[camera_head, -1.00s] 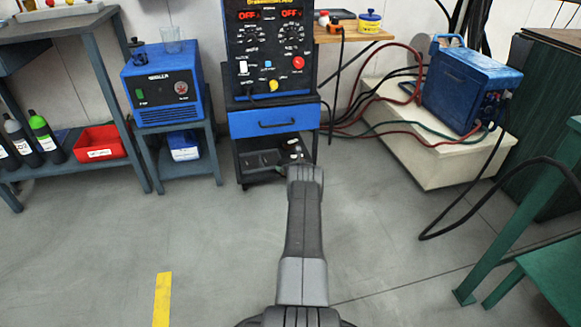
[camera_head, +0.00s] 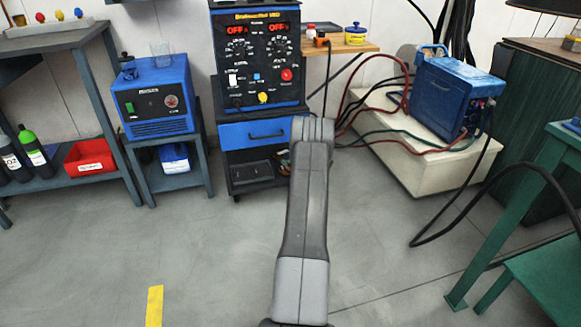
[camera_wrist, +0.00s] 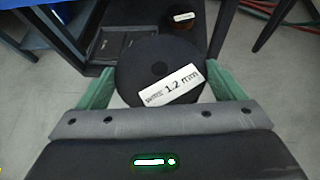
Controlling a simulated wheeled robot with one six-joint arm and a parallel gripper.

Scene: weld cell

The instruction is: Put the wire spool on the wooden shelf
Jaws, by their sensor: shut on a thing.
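The wire spool (camera_wrist: 150,62) is a dark round disc with a white label reading "wire 1.2 mm". In the wrist view it sits between the green fingers of my gripper (camera_wrist: 165,88), which is shut on it. In the head view my arm hides the gripper and the spool. The wooden shelf (camera_head: 342,48) is a light-brown board on the back wall, just right of the welding control unit. A yellow and blue tin (camera_head: 355,36), a small red-and-white container (camera_head: 311,32) and an orange-handled item (camera_head: 321,42) stand on it.
The control unit (camera_head: 257,75) stands on a blue-drawer cart (camera_head: 265,132). A blue machine (camera_head: 450,95) with red and black hoses rests on a pale plinth (camera_head: 415,165). A green bench (camera_head: 520,210) is at right. The grey floor in front is open.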

